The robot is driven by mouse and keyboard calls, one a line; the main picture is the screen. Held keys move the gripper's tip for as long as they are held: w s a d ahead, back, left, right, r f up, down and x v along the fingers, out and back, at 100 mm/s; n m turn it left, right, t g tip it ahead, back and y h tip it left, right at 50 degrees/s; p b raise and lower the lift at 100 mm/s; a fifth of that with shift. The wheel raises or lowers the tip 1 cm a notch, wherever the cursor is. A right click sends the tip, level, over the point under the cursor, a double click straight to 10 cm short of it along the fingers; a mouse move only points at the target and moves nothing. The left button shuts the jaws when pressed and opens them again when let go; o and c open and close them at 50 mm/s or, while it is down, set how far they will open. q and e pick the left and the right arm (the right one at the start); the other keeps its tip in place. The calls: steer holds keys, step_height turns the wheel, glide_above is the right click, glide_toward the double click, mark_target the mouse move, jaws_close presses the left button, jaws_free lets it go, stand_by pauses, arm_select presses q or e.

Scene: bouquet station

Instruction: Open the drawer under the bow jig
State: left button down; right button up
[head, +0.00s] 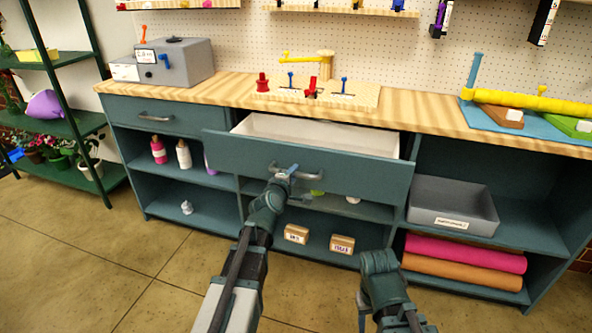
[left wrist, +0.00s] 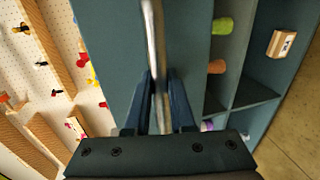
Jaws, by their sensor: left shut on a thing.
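The teal drawer (head: 330,165) under the bow jig (head: 365,97) stands pulled out from the cabinet, and its white inside (head: 300,128) shows empty where visible. The bow jig is a wooden board with red and blue pegs and a yellow post. My left gripper (head: 287,174) is shut on the drawer's metal handle (head: 312,176), near the handle's left part. In the left wrist view the handle bar (left wrist: 153,45) runs between the two fingers (left wrist: 160,105), in front of the drawer face (left wrist: 185,45). My right arm is low at the centre right; its fingers do not show.
A closed drawer (head: 180,117) is at the left. Open shelves below hold bottles, small boxes (head: 341,244), a grey bin (head: 455,205) and pink and orange rolls (head: 465,254). A grey box (head: 178,62) stands on the counter. Floor in front is clear.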

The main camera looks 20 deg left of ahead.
arm_select(q)
steer(key=shift+s, duration=0.3)
steer(key=c, duration=1.1)
jaws_free()
